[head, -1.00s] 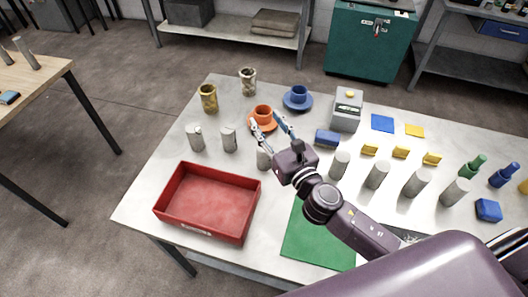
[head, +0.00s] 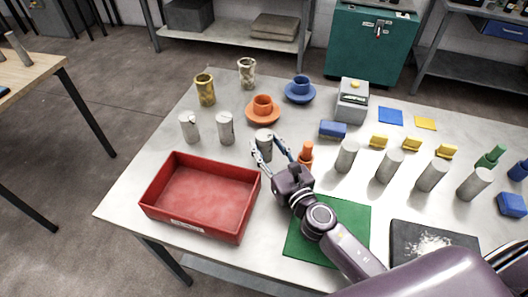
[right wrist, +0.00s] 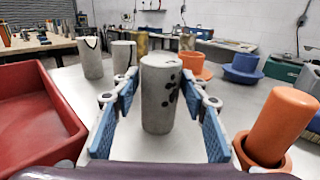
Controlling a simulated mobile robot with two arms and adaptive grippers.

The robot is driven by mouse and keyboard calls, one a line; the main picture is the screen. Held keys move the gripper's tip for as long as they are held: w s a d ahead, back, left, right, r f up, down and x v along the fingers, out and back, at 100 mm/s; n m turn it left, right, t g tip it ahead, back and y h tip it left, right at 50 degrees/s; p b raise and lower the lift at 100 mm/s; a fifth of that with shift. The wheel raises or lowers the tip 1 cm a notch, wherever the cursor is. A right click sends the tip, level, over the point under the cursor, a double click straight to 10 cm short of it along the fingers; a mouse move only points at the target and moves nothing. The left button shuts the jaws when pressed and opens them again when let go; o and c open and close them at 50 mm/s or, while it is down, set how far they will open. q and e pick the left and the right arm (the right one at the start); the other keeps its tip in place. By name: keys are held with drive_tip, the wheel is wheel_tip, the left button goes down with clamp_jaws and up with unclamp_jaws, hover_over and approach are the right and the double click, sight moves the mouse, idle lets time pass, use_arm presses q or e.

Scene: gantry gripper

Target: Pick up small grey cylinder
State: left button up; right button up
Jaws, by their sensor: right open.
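A grey cylinder (head: 264,139) stands upright on the table. In the right wrist view the same cylinder (right wrist: 158,105) is close ahead and has dark spots on its side. My right gripper (head: 268,152) is open, with its fingers on either side of this cylinder. In the right wrist view a gap shows between the cylinder and each blue finger pad. Two more grey cylinders (head: 189,128) (head: 225,129) stand to the left, and several taller ones (head: 389,167) stand in a row to the right. My left gripper is not in view.
A red tray (head: 205,195) lies left of the gripper. An orange peg in a ring (head: 305,154) stands close on the right. An orange cup on a saucer (head: 263,109) is behind. A green mat (head: 345,215) lies in front.

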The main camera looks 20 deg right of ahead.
drive_tip(key=w, duration=0.4)
drive_tip(key=w+a, duration=0.1)
drive_tip(key=w, duration=0.2)
drive_tip(key=shift+r+p, duration=0.3)
drive_tip(key=shift+p, duration=0.1)
drive_tip(key=shift+c, duration=0.9)
clamp_jaws()
drive_tip(key=shift+r, duration=0.1)
